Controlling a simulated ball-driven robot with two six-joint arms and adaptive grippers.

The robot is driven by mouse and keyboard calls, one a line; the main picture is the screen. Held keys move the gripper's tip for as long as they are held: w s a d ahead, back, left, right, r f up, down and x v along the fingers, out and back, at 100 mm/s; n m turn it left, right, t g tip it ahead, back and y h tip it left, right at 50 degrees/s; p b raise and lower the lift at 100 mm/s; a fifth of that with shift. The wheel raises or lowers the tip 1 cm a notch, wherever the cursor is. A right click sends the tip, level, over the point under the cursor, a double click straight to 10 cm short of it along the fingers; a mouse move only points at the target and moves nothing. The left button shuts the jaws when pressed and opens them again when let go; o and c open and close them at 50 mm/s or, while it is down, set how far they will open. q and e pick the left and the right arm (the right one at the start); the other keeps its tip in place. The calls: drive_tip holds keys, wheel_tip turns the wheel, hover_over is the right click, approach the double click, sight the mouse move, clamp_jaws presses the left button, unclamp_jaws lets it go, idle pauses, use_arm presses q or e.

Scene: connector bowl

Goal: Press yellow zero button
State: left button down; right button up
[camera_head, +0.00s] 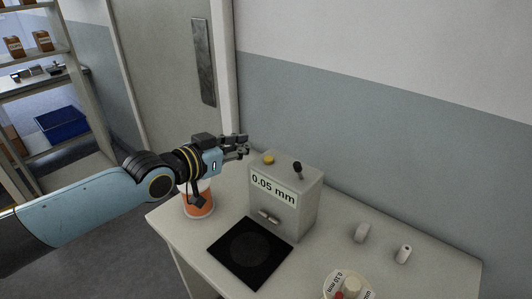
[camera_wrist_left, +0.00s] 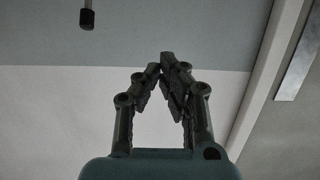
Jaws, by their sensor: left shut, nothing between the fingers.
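The yellow button (camera_head: 268,160) sits on top of a grey-beige box (camera_head: 285,195) on the table. The box's front has a label reading 0.05 mm (camera_head: 274,190), and a black-knobbed lever (camera_head: 297,167) stands on its top to the right of the button. My left gripper (camera_head: 246,147) is shut and empty, up and to the left of the button and apart from it in the head view. In the left wrist view its fingers (camera_wrist_left: 165,72) meet at the tips against the wall, with the black knob (camera_wrist_left: 87,18) at the top left. My right gripper is not in view.
A black pad (camera_head: 250,278) lies before the box. An orange-and-white container (camera_head: 199,205) stands left of the box, partly behind my arm. Shelves (camera_head: 35,50) stand far left.

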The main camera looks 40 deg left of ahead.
use_arm(q)
drive_tip(key=b, duration=0.3)
hover_over(266, 166)
wheel_tip(266, 166, down, 2)
drive_tip(key=shift+f, duration=0.15)
wheel_tip(266, 166, down, 3)
drive_tip(key=shift+w+r+b, duration=0.1)
drive_tip(key=shift+r+b, duration=0.05)
drive_tip(key=shift+b, duration=0.45)
drive_tip(key=shift+f+b, duration=0.35)
drive_tip(key=shift+f, duration=0.3)
